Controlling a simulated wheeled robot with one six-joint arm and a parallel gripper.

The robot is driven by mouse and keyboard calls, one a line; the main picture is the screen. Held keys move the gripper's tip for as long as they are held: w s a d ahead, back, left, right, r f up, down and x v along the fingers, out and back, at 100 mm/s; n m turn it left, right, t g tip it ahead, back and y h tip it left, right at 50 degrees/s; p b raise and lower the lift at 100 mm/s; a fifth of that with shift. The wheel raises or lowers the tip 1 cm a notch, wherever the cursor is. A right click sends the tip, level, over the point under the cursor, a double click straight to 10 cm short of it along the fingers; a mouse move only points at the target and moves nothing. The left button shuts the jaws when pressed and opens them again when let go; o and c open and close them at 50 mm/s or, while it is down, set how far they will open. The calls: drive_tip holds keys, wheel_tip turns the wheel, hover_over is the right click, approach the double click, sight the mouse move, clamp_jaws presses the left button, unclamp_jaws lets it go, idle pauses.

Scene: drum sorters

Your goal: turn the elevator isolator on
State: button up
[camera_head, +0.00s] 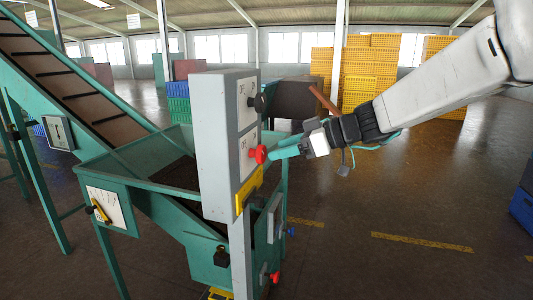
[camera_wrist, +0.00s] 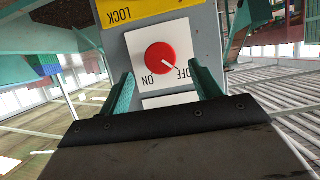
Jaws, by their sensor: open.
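A red rotary knob (camera_head: 260,154) sits on the right side face of a grey control post (camera_head: 213,150). In the wrist view the knob (camera_wrist: 158,55) is on a white plate (camera_wrist: 137,47) marked ON and OFF, seen upside down. Its white pointer line points toward OFF. I cannot read a name for this switch. My gripper (camera_head: 278,149) has teal fingers and is open in front of the knob. In the wrist view one finger stands on each side of the plate, with the knob between and a little ahead of them. Contact with the knob does not show.
A yellow LOCK plate (camera_head: 249,189) is below the red knob and a black knob (camera_head: 260,102) above it. A teal hopper (camera_head: 150,160) with an inclined conveyor (camera_head: 75,85) stands left. Another red knob (camera_head: 274,277) is low down. Floor to the right is open.

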sight(264, 153)
drive_tip(key=x, duration=0.5)
drive_tip(key=shift+c, duration=0.3)
drive_tip(key=shift+d, duration=0.1)
drive_tip(key=c, duration=0.9)
